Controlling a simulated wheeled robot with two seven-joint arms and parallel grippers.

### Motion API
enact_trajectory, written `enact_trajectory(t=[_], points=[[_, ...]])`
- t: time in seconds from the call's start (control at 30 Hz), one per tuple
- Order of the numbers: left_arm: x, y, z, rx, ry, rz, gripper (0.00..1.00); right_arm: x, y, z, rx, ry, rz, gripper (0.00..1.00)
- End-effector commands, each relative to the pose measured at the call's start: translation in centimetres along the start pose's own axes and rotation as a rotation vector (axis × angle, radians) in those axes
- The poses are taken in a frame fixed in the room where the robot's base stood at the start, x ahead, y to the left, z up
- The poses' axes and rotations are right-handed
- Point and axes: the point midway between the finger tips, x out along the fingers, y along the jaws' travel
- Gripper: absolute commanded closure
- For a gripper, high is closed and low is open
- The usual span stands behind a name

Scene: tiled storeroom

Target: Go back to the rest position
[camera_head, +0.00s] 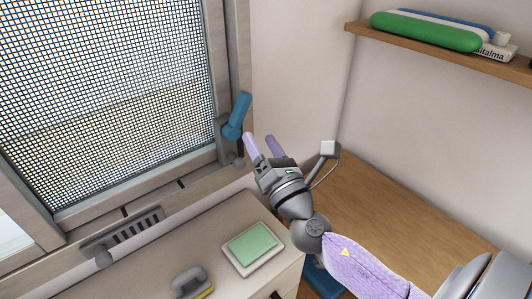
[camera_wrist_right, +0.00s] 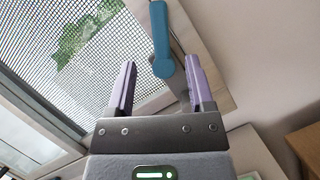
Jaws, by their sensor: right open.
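My right gripper (camera_head: 261,145) reaches up from the lower right in the head view. Its two lilac fingers are apart and nothing is held. A blue handle (camera_head: 238,115) on the window frame is just beyond the fingertips. In the right wrist view, the gripper (camera_wrist_right: 160,82) shows its fingers spread, with the blue handle (camera_wrist_right: 160,40) seen between and beyond them. I cannot tell whether a finger touches the handle. My left gripper is not in view.
A screened window (camera_head: 110,90) fills the left. Below it a cabinet top bears a green-topped pad (camera_head: 252,247) and a grey object (camera_head: 188,280). A wooden surface (camera_head: 390,215) is at right. A wall shelf (camera_head: 440,57) holds a green rolled item (camera_head: 425,32).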

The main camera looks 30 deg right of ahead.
Motion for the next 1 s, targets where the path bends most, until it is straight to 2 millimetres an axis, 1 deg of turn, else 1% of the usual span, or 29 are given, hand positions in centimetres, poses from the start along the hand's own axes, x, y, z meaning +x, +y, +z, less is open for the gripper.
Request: enact_trajectory(t=[0.03,0.1,0.2,0.6,0.67,0.73,0.77,0.8,0.87,0.9,0.97,1.0], points=[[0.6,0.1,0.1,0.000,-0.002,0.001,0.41,-1.1,-0.2,-0.4,0.002,0.003,-0.002,0.32],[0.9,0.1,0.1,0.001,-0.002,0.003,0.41,-2.1,-0.2,-0.3,0.001,0.002,-0.001,0.32],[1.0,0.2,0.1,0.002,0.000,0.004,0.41,-2.7,-0.1,-0.1,0.000,0.000,-0.001,0.32],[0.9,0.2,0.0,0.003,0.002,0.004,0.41,-2.8,0.0,0.0,0.003,-0.001,-0.002,0.32],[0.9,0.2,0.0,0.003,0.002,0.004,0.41,-3.0,-0.4,0.0,0.069,-0.006,-0.038,0.32],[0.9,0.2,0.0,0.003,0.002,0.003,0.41,-4.3,-2.1,-0.5,0.320,-0.027,-0.186,0.32],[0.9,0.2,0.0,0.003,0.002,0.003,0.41,-5.3,-3.3,-1.1,0.477,-0.041,-0.290,0.32],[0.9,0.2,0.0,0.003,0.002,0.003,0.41,-7.2,-4.9,-2.4,0.702,-0.063,-0.455,0.32],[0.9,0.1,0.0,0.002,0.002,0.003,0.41,-10.5,-6.6,-4.9,1.005,-0.096,-0.715,0.32],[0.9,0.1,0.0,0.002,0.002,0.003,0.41,-12.7,-7.1,-6.6,1.155,-0.116,-0.870,0.32],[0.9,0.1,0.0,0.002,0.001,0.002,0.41,-15.7,-7.2,-8.8,1.328,-0.140,-1.080,0.32],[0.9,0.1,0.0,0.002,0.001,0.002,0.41,-17.6,-6.8,-10.1,1.419,-0.154,-1.209,0.32]])
